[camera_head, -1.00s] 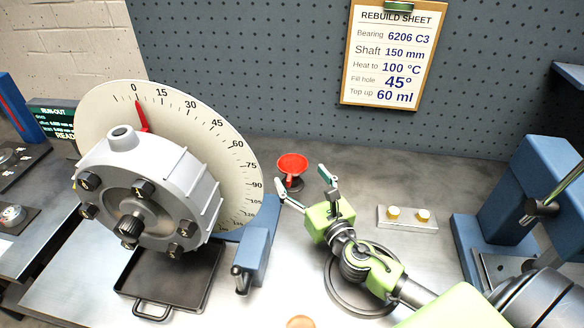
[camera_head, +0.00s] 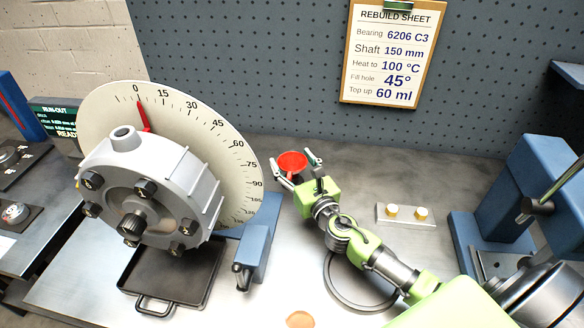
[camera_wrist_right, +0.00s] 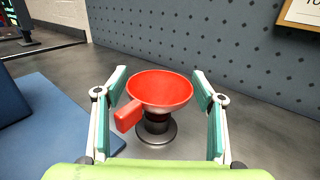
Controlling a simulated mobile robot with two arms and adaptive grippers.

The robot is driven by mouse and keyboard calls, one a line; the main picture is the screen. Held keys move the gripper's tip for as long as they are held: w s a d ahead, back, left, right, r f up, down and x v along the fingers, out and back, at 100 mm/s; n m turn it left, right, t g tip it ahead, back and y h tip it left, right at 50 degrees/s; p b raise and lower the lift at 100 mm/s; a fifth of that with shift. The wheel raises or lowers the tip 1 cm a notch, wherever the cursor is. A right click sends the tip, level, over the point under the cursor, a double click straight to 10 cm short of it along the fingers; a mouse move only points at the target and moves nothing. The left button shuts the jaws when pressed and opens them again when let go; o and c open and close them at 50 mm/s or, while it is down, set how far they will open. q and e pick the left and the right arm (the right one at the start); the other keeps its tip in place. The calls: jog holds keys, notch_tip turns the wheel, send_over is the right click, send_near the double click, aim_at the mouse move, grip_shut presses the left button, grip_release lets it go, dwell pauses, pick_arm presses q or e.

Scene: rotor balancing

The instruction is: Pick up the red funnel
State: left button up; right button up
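The red funnel (camera_head: 291,162) sits upright on a small dark stand at the back of the bench, right of the dial. In the right wrist view the funnel (camera_wrist_right: 160,90) shows its wide bowl and a red tab at its left, above the round black stand (camera_wrist_right: 156,130). My right gripper (camera_head: 294,164) is open, with one finger on each side of the funnel. In the right wrist view gaps show between the fingers (camera_wrist_right: 160,92) and the bowl, though the left finger is close to the tab. My left gripper is not in view.
A grey housing (camera_head: 150,190) with a large dial (camera_head: 235,165) stands at left above a black tray (camera_head: 165,290). A blue block (camera_head: 258,240) is close left of my right gripper. A metal plate with brass pieces (camera_head: 405,216) and a blue press (camera_head: 510,190) are at right.

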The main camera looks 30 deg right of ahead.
jog(key=c, duration=0.4)
